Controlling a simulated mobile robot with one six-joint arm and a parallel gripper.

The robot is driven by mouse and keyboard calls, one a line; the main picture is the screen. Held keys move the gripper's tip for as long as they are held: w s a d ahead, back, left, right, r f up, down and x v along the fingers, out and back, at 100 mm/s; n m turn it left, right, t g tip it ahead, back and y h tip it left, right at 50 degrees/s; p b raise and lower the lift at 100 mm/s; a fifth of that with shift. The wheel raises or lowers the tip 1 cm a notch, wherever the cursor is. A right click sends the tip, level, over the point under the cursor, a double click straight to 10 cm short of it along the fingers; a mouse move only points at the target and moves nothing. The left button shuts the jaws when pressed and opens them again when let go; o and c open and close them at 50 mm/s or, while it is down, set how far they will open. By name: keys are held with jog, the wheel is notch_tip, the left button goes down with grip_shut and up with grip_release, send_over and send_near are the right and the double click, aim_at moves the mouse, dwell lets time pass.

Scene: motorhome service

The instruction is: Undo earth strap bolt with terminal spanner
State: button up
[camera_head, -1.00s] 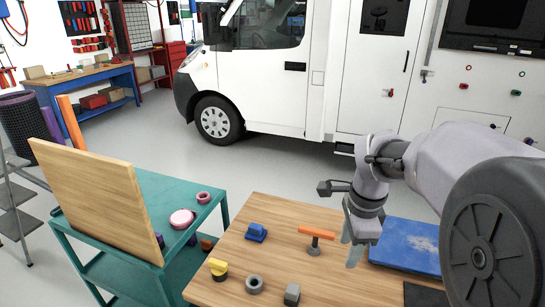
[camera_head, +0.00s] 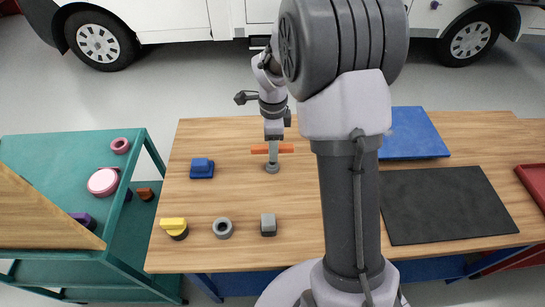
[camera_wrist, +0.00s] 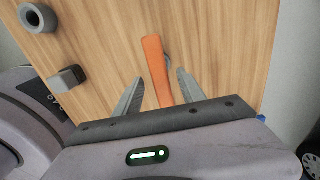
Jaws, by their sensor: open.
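In the wrist view, the orange handle (camera_wrist: 154,58) lies between the two fingers of my open gripper (camera_wrist: 159,76), with a gap visible on each side. The fingers partly hide the tool in the head view. I cannot pick out an earth strap bolt in either view.
A blue block (camera_head: 202,168), a yellow-topped knob (camera_head: 174,228), a grey ring (camera_head: 222,228) and a grey block (camera_head: 268,225) are on the workbench (camera_head: 300,240). A blue panel (camera_head: 412,135) and black mat (camera_head: 445,205) lie right. A teal cart (camera_head: 125,220) stands left.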

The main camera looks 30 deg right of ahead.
notch_tip(320, 180, down, 5)
jog(key=shift+w+r+b, duration=0.1)
jog(key=shift+r+b, duration=0.05)
jog(key=shift+b, duration=0.8)
jog(key=shift+r, duration=0.15)
jog(key=shift+c, duration=0.2)
grip_shut()
jog(key=shift+r, duration=0.1)
jog(key=shift+r+p, duration=0.3)
jog(key=shift+p, duration=0.1)
jog(key=r+p, duration=0.1)
jog(key=r, duration=0.2)
jog(key=shift+s+r+p, duration=0.1)
jog(key=shift+s+p, duration=0.25)
jog(key=shift+s, duration=0.05)
jog(key=s+d+r+p, duration=0.1)
jog(key=s+d+p, duration=0.1)
jog(key=s, duration=1.3)
jog(key=shift+d, duration=0.25)
